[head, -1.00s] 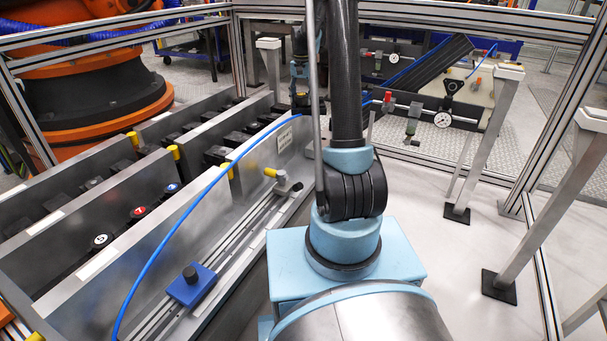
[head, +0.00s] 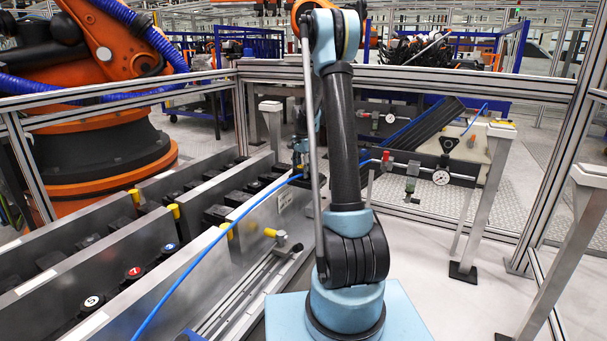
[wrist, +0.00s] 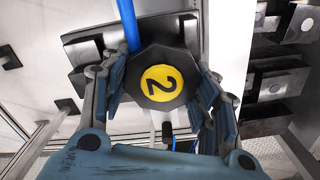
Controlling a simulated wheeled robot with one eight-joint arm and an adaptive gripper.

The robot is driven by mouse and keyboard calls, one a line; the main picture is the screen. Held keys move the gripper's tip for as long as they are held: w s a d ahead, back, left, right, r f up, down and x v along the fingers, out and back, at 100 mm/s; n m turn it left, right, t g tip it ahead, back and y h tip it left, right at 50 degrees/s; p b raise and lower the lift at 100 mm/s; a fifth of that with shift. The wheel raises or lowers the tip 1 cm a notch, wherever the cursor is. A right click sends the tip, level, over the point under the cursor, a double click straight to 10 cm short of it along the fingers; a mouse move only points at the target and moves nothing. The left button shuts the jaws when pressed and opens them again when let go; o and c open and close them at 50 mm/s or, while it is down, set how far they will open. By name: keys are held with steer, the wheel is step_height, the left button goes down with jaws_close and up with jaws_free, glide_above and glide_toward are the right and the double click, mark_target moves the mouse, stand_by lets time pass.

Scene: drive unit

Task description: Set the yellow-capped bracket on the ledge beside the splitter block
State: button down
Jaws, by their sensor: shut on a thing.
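In the wrist view my gripper (wrist: 166,98) is shut on the yellow-capped bracket (wrist: 162,82), a dark piece whose round yellow cap carries a black 2. The fingers press on both sides of its dark rim; what lies under it is mostly hidden. In the head view my gripper (head: 300,152) is at the far end of the grey trough, partly behind my arm, and the held bracket cannot be made out there. The ledge (head: 262,268) seems to be the metal strip along the trough's near side. A grey fitting with a yellow end (head: 284,240) stands on it; I cannot tell whether it is the splitter block.
A blue hose (head: 205,262) arcs across the trough towards my gripper. Black knobs with coloured tops (head: 133,273) stand between the metal dividers. A pressure gauge (head: 441,177) and pipework are behind my arm. Aluminium posts (head: 487,195) stand to the right, with bare floor between.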

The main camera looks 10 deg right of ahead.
step_height(320, 180, down, 23)
steer(key=shift+r, duration=0.1)
stand_by(0.8)
steer(key=c, duration=0.9)
jaws_free()
